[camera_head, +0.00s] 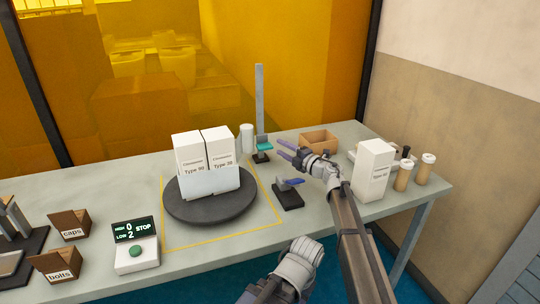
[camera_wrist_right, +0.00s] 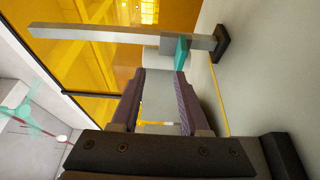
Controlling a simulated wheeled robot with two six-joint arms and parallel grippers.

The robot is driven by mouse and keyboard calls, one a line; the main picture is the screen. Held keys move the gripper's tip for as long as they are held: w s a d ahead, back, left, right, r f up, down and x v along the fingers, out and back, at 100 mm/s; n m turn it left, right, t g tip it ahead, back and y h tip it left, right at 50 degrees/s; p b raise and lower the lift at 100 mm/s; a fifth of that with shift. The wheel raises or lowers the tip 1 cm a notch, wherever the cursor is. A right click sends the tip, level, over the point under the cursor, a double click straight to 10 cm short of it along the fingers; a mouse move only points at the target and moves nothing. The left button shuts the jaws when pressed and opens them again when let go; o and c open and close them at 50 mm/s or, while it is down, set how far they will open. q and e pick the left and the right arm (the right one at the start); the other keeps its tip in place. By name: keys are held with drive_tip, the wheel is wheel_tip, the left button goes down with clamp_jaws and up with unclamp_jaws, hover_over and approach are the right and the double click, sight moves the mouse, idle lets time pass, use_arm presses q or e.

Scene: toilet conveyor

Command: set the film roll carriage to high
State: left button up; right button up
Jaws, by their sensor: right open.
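The film roll carriage (camera_head: 264,142) is a small grey block with a teal handle on a tall grey post (camera_head: 260,95). It sits low on the post, just above the dark base (camera_head: 261,157). In the right wrist view the carriage's teal handle (camera_wrist_right: 181,54) lies beyond the fingertips, near the base end of the post (camera_wrist_right: 110,36). My right gripper (camera_head: 280,148) is open, with purple fingers pointing left toward the carriage and a small gap between them. In the wrist view nothing is clearly gripped between its fingers (camera_wrist_right: 158,72).
White boxes (camera_head: 206,152) stand on a dark turntable (camera_head: 210,208) left of the post. A white cylinder (camera_head: 247,138) stands beside the post. A dark fixture with a blue lever (camera_head: 289,193) sits below my right gripper. A brown bin (camera_head: 319,141) and white box (camera_head: 373,170) are to the right.

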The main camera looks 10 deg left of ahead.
sight(268, 149)
drive_tip(key=shift+w+f+b, duration=0.15)
drive_tip(key=shift+f+b, duration=1.3)
drive_tip(key=shift+f, duration=0.45)
drive_tip(key=shift+r, duration=0.1)
drive_tip(key=x, duration=0.7)
drive_tip(key=shift+w+a, duration=0.25)
drive_tip(key=shift+a, duration=0.05)
clamp_jaws()
